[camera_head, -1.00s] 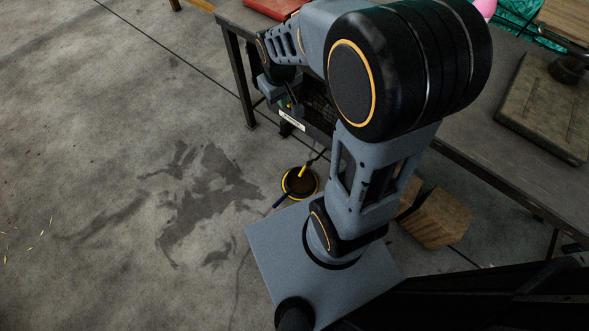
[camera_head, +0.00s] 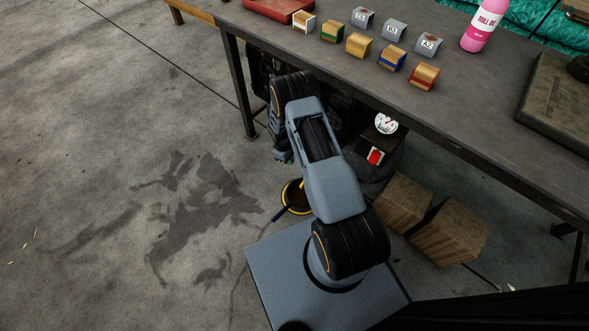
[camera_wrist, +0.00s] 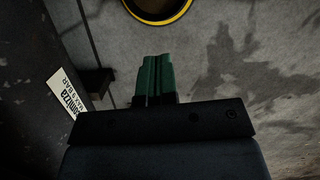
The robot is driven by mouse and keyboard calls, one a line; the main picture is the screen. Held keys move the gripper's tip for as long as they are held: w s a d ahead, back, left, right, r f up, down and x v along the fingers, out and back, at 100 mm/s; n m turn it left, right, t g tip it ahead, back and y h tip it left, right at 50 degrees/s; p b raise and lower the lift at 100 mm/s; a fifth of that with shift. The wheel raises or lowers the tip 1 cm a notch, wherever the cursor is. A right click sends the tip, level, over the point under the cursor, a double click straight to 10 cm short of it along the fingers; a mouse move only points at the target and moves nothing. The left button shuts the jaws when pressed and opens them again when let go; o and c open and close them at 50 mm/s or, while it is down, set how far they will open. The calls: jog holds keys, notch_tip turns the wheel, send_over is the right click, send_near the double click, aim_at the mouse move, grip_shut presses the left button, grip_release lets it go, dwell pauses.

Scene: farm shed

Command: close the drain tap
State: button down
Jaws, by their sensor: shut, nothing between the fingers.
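I cannot make out the drain tap in either view. A dark machine (camera_head: 392,166) with a white-faced gauge and a red switch stands under the workbench, partly hidden by my arm. In the wrist view a dark surface (camera_wrist: 28,100) with a white label reading "MAX 9 BAR" fills the left side. My gripper (camera_wrist: 156,62) shows there with its green fingers together and nothing held, to the right of the label and over the floor. In the head view my gripper (camera_head: 284,157) is low by the bench's front edge, mostly hidden by my arm.
A yellow-rimmed black dish (camera_head: 291,205) with a rod lies on the floor; its rim (camera_wrist: 160,21) also shows beyond my fingers. The workbench (camera_head: 330,62) overhangs the machine. Wooden blocks (camera_head: 447,232) stand at the right. The floor at left is open, with dark stains.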

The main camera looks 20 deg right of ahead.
jog(key=s+d+f+b, duration=0.3)
jog(key=s+f+b, duration=0.1)
jog(key=f, duration=0.7)
jog(key=shift+s, duration=0.15)
jog(key=shift+s+f+n, duration=0.1)
jog(key=shift+s+n, duration=0.1)
jog(key=shift+n, duration=0.2)
